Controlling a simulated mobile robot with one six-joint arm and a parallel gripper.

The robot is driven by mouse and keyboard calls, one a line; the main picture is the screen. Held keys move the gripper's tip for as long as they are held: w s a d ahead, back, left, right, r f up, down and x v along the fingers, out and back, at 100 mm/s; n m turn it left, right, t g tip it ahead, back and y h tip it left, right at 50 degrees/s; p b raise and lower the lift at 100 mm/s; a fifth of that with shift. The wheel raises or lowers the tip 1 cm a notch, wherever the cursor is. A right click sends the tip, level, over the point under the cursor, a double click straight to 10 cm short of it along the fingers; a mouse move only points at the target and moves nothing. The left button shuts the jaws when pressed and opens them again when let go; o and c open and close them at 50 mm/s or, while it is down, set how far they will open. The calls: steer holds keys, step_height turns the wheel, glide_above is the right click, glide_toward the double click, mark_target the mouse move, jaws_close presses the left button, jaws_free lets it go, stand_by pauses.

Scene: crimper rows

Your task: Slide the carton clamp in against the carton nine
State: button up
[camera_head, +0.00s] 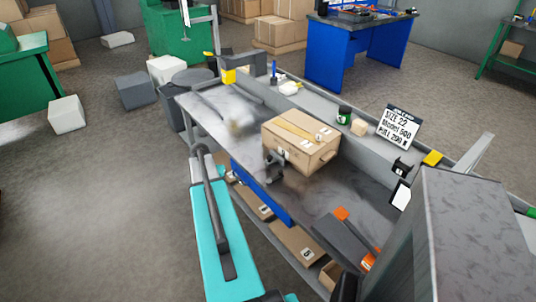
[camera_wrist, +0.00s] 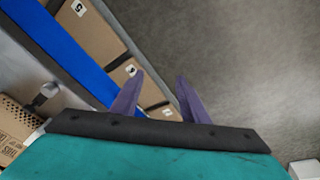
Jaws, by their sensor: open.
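A brown taped carton (camera_head: 300,145) sits on the grey bench, with small white labels whose numbers I cannot read. A small dark grey fitting (camera_head: 274,167), which looks like the carton clamp, stands at its near left side. I cannot tell whether the two touch. In the wrist view, a printed carton (camera_wrist: 14,130) shows at the left edge, with a grey metal knob (camera_wrist: 45,93) beside it. My gripper (camera_wrist: 157,98) has two purple fingers, apart and empty. They are beside the bench's front side, near the lower-shelf cartons, and away from the knob.
Numbered cartons (camera_head: 297,243) lie on a shelf below the bench's blue front strip (camera_head: 262,194).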

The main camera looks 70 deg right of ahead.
mark_target(269, 156)
steer(key=s+d+r+m+h+p, duration=0.1)
steer(key=s+d+r+m, duration=0.1)
steer(key=s+d+r, duration=0.5)
steer(key=s+d+r+m+h+p, duration=0.1)
steer(key=s+d+r+m, duration=0.2)
steer(key=s+d+r, duration=0.4)
steer(key=d+r, duration=0.2)
steer(key=d, duration=0.3)
steer(key=shift+d, duration=0.35)
steer(key=shift+p, duration=0.3)
steer(key=shift+s+p+x, duration=0.15)
steer(key=shift+p+x, duration=0.7)
steer(key=shift+x, duration=2.55)
steer(key=shift+s+p+x, duration=0.1)
steer(key=shift+p+x, duration=0.7)
steer(key=shift+x, duration=2.65)
steer(key=shift+r, duration=0.1)
jaws_close()
